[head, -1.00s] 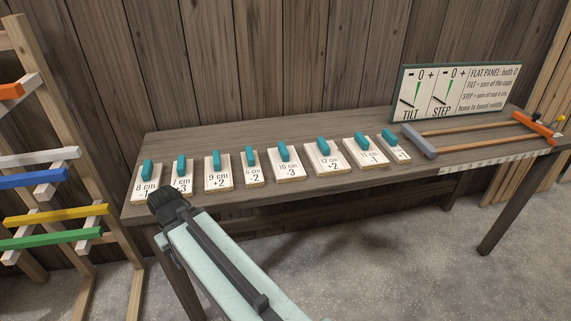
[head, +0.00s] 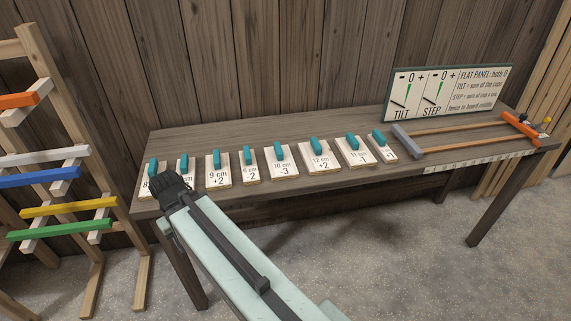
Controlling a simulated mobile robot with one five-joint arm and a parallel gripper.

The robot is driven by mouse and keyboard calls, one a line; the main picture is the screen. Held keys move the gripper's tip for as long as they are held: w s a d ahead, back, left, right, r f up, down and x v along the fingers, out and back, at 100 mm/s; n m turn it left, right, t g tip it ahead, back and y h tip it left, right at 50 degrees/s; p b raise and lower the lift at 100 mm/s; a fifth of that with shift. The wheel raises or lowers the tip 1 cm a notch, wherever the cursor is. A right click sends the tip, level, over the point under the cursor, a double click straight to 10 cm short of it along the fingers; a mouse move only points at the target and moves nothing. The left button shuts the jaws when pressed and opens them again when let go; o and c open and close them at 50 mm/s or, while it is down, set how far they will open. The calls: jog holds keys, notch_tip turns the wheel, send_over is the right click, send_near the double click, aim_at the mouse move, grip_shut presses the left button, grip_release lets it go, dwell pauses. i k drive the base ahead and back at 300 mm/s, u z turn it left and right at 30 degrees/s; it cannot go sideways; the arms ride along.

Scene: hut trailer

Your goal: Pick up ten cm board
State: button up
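The ten cm board (head: 284,168) is a pale block marked "10 cm -3" with a teal handle on top. It stands in the middle of a row of similar boards on the wooden table (head: 345,187). The "6 cm -2" board (head: 250,172) is on its left and the "12 cm +2" board (head: 320,162) on its right. My gripper (head: 172,190) is dark and at the table's front left, well left of the ten cm board. It covers parts of the two leftmost boards. Its fingers are too small and dark to show whether they are open.
A "FLAT PANEL" sign (head: 470,92) with two dials stands at the back right. A frame of wooden rods with a grey end (head: 407,141) and an orange end (head: 520,126) lies before it. A rack with coloured bars (head: 62,229) stands left of the table.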

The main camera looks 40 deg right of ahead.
aim_at(280, 162)
jog(key=k, duration=0.85)
jog(key=u, duration=1.4)
jog(key=i, duration=2.9)
jog(key=z, duration=2.95)
